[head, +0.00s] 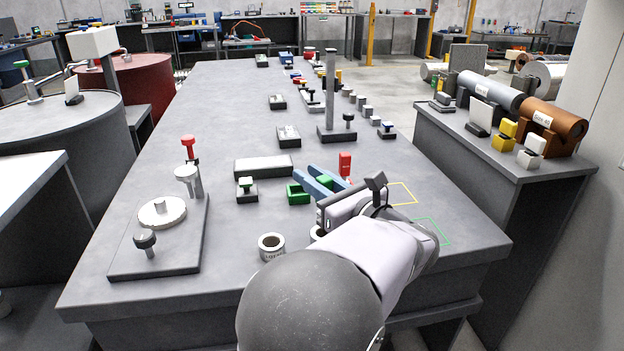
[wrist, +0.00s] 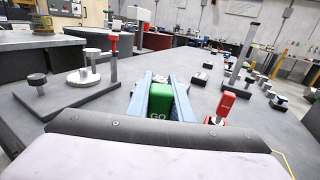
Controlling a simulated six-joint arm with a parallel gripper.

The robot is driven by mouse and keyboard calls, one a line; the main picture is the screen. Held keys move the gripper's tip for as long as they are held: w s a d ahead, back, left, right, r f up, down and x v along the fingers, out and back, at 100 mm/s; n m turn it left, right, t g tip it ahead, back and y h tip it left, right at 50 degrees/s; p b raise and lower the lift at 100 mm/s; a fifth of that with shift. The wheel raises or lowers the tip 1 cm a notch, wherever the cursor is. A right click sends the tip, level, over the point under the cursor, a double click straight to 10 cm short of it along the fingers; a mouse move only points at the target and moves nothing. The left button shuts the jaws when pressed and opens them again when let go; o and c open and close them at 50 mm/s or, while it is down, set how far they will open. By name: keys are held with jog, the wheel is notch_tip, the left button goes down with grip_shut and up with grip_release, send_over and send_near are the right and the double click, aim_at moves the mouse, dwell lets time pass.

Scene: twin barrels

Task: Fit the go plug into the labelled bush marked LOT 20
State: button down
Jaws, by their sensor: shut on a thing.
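Neither bush shows in the wrist view.
A red plug (head: 345,163) stands right of my fingers. A plate with posts and a disc (head: 162,212) fills the table's left. Free tabletop lies left of the bushes.

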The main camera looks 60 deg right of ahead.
jog(key=shift+f+b, duration=0.55)
jog(key=shift+f, duration=0.1)
dwell(0.4)
jog(key=shift+b, duration=1.7)
dwell(1.2)
jog(key=shift+f+b, duration=2.05)
jog(key=shift+b, duration=0.75)
jog(key=c, duration=1.5)
grip_release()
jog(key=shift+s, duration=0.1)
jog(key=shift+p+v, duration=0.35)
jog(key=shift+v, duration=3.25)
